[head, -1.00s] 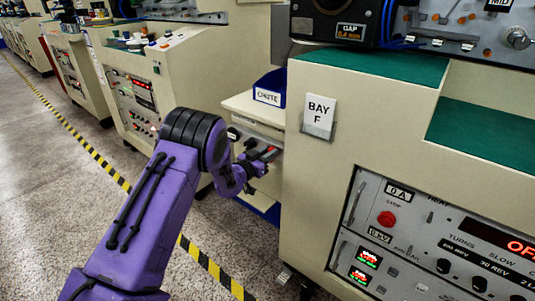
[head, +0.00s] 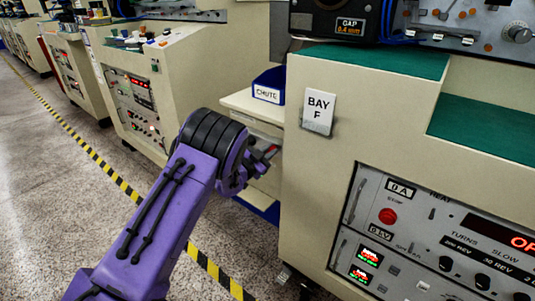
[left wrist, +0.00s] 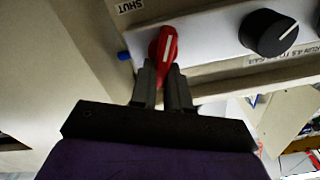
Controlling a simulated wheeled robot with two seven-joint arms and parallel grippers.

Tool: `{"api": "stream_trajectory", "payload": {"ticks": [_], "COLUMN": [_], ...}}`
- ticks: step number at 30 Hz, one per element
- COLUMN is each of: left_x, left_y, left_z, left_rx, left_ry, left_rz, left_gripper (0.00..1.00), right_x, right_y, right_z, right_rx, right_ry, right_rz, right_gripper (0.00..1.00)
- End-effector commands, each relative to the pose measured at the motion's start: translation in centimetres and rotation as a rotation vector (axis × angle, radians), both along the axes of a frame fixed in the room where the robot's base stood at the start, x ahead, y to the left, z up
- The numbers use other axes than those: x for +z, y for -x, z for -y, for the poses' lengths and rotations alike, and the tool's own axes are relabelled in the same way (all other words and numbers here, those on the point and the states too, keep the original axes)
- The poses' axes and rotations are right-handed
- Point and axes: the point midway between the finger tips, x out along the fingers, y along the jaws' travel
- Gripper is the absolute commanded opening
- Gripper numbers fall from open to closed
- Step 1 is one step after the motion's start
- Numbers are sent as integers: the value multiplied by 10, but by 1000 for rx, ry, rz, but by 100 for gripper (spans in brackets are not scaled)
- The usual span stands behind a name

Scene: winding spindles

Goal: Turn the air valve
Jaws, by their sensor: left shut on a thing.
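The air valve's red handle (left wrist: 163,46) shows in the left wrist view, with a white line along it, on a pale panel. My left gripper (left wrist: 162,78) is shut on the handle, its two dark fingers on either side of it. The handle stands almost upright in that view, tilted slightly. In the head view, a bit of the red handle (head: 271,150) shows beside my left gripper (head: 256,160), in the gap left of the BAY F machine. My purple arm hides most of the panel there. My right gripper is not in view.
A black knob (left wrist: 268,33) sits right of the handle, and a SHUT label (left wrist: 130,6) is at upper left. In the head view, a blue CHUTE bin (head: 269,86) stands above the panel. The BAY F machine (head: 310,180) stands close on the right. Open floor lies left.

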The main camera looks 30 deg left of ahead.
Motion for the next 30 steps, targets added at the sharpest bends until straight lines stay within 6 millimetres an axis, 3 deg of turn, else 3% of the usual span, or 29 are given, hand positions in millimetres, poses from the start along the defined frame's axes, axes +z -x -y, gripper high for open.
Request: {"api": "stream_trajectory", "payload": {"ticks": [30], "left_x": [-16], "left_y": [0], "left_z": [11], "left_rx": [1], "left_ry": [-928], "left_rz": [74], "left_gripper": [0], "right_x": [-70], "right_y": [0], "right_z": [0], "right_rx": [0], "right_ry": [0], "right_rz": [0], "right_gripper": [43]}}
